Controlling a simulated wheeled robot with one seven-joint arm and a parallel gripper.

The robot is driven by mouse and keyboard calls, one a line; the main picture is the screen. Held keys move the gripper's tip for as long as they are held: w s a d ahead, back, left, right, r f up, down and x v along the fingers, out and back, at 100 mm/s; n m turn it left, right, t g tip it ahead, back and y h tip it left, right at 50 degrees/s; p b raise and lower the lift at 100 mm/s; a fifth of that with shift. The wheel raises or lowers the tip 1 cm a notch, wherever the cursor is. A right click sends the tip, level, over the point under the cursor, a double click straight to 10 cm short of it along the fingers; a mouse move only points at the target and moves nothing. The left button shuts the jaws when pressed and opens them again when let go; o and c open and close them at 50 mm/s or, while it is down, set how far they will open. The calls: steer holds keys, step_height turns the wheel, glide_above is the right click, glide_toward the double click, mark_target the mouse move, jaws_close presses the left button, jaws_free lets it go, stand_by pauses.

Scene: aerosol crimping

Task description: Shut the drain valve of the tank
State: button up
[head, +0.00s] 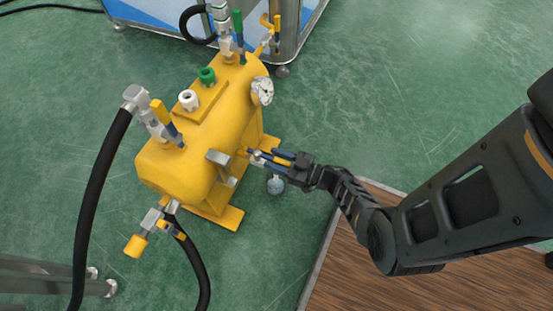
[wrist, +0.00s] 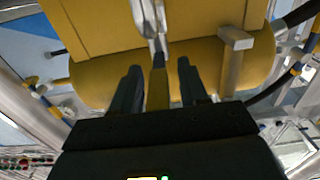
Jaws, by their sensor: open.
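The yellow tank (head: 205,140) stands on the green floor in the head view, and its underside fills the top of the wrist view (wrist: 95,70). The drain valve (head: 257,158) is a small metal valve on the tank's side facing my arm. In the wrist view its silver body (wrist: 150,18) is at the top, and its yellow lever (wrist: 158,90) points toward my palm. My gripper (head: 276,157) is open, with one dark finger on each side of the lever. Narrow gaps show between lever and fingers in the wrist view (wrist: 159,68).
A grey metal block (head: 221,160) sticks out of the tank beside the valve. A round gauge (head: 262,91) is above. Black hoses (head: 95,190) and other yellow-handled valves (head: 162,112) are on the tank's other sides. A wooden platform (head: 380,270) lies below my arm.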

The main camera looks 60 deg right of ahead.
jaws_close()
stand_by(0.3)
stand_by(0.3)
